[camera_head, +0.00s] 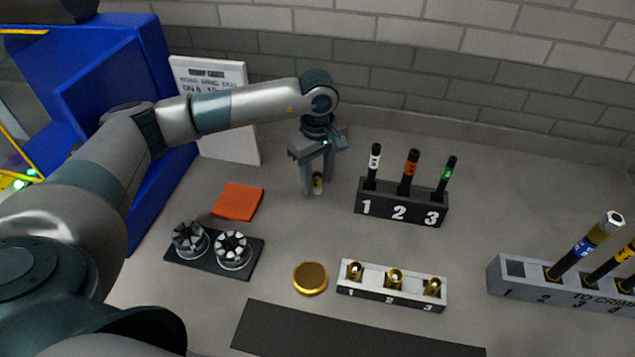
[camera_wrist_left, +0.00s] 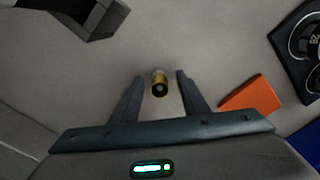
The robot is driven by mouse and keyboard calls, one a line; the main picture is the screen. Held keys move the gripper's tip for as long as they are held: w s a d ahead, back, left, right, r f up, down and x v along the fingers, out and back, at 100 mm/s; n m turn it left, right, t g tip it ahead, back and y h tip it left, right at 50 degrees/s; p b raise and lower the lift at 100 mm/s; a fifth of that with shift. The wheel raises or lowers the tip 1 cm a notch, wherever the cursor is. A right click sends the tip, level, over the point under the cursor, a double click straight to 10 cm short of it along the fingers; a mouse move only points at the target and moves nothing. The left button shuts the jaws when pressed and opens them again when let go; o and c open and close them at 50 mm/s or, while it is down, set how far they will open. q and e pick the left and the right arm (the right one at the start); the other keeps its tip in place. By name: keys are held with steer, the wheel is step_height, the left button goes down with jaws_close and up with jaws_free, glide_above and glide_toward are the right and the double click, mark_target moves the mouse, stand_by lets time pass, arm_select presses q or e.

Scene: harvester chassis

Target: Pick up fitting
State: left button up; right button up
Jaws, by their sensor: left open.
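A small brass fitting (camera_head: 318,182) stands on the grey bench in the head view, and it also shows in the left wrist view (camera_wrist_left: 160,84) with its round open end toward the camera. My left gripper (camera_head: 319,186) is open and points down over it. In the left wrist view the two fingers (camera_wrist_left: 160,78) stand on either side of the fitting, with a gap on each side. Three similar brass fittings (camera_head: 394,278) sit in a white rack (camera_head: 390,298) numbered 1 to 3. My right gripper is not in view.
A black rack (camera_head: 401,211) with three marked tools stands right of the gripper. An orange pad (camera_head: 238,201), a black tray (camera_head: 210,260), a brass disc (camera_head: 310,278) and a grey rack (camera_head: 515,286) lie around. A white board (camera_head: 228,140) and a blue housing (camera_head: 150,75) stand behind.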

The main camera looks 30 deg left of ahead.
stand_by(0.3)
arm_select(q)
jaws_close()
steer(key=shift+r, duration=0.15)
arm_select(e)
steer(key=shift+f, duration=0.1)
